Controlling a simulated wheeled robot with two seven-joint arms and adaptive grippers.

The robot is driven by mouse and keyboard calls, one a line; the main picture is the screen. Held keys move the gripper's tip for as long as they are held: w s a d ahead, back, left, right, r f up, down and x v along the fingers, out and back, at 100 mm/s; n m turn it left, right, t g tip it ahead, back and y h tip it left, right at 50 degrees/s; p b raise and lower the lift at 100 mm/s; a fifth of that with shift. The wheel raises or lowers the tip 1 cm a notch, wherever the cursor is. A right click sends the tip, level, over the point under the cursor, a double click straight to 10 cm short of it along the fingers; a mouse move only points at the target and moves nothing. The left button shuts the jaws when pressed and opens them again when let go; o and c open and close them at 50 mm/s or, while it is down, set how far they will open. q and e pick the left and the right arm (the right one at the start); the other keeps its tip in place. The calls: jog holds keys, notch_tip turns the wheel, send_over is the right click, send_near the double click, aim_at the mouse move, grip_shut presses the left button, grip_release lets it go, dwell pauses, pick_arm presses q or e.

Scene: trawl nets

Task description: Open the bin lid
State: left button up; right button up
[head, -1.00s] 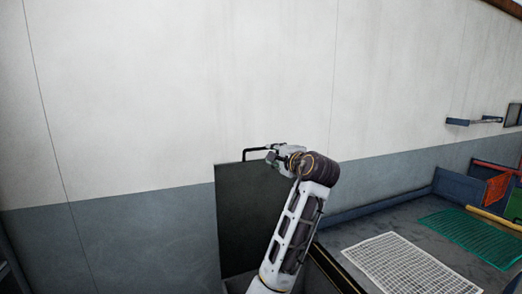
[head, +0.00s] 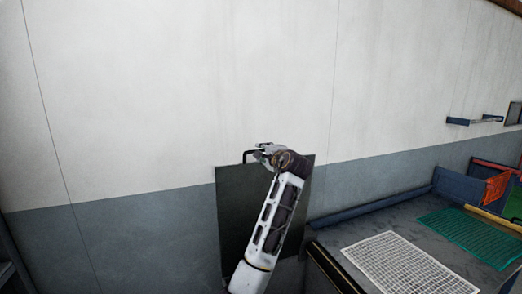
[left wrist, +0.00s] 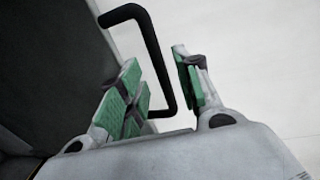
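The bin lid (head: 238,205) is a dark flat panel standing upright against the wall in the head view, and its dark face fills the left of the left wrist view (left wrist: 45,75). A black bar handle (head: 246,156) sticks out at its top edge. My left gripper (head: 260,149) is at the handle. In the left wrist view the handle (left wrist: 150,45) runs between my two green-padded fingers (left wrist: 160,90), which are apart, with a gap on the right side of the bar. The bin's body is mostly hidden. My right gripper is not in view.
A grey table (head: 350,225) to the right holds a white net (head: 400,262) and a green net (head: 468,235). Blue, orange and green panels (head: 495,187) stand at its far end. A small wall shelf (head: 474,121) is at the right. The wall behind is otherwise bare.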

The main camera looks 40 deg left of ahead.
pick_arm(q)
jog(key=shift+p+x, duration=0.3)
jog(key=shift+x, duration=1.25)
grip_shut()
